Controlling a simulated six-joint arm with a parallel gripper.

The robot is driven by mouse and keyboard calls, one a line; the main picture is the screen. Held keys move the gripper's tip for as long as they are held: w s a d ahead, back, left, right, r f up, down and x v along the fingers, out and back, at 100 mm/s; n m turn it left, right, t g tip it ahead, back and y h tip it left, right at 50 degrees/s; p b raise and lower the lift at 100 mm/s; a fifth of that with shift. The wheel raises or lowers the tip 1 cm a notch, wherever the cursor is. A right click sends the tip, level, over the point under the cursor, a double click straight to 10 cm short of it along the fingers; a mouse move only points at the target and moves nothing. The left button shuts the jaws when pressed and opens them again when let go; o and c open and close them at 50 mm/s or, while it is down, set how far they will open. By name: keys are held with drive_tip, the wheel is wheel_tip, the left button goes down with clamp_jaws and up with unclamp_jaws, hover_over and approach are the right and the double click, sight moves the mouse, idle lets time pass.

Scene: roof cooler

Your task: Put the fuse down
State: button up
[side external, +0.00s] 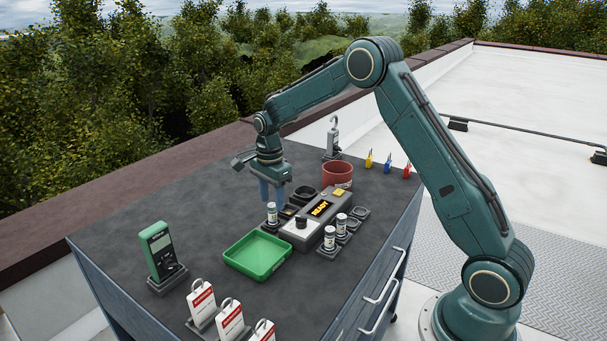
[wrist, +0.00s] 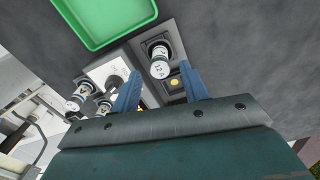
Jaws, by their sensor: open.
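A white fuse with dark bands (side external: 271,211) stands upright in a dark square holder near the green tray. My gripper (side external: 271,199) points down, with its blue fingertips close above this fuse. In the wrist view my gripper (wrist: 160,71) is open, and the same fuse (wrist: 160,62) shows between and just beyond the fingertips, with a gap on each side. The holder (wrist: 146,48) surrounds its base. Two similar fuses, a front one (side external: 329,238) and a rear one (side external: 341,222), stand in holders on the other side of the control box.
The control box (side external: 320,209) reads READY. An empty green tray (side external: 241,262) lies in front. A green meter (side external: 158,250) stands at left, with several red-and-white tags (side external: 230,318) at the front edge. A red pot (side external: 337,174) is behind. The worktop's left rear is clear.

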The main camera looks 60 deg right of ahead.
sight(273, 205)
wheel_tip(273, 205, up, 9)
idle(0.4)
drive_tip(key=shift+r, duration=0.1)
idle(0.4)
drive_tip(key=s+a+r+n+t, duration=0.1)
drive_tip(key=s+a+r+n, duration=0.2)
drive_tip(key=s+r+n, duration=0.3)
drive_tip(key=s+a+r+n+t, duration=0.25)
drive_tip(key=s+r, duration=0.25)
drive_tip(key=s, duration=0.4)
drive_tip(key=s+a+f+n+t, duration=0.1)
drive_tip(key=s+a+n, duration=0.1)
drive_tip(key=s+n, duration=0.4)
drive_tip(key=s+a+f+n+t, duration=0.1)
drive_tip(key=s+a+n, duration=0.2)
drive_tip(key=s, duration=0.9)
drive_tip(key=n, duration=0.2)
drive_tip(key=shift+s+n, duration=0.35)
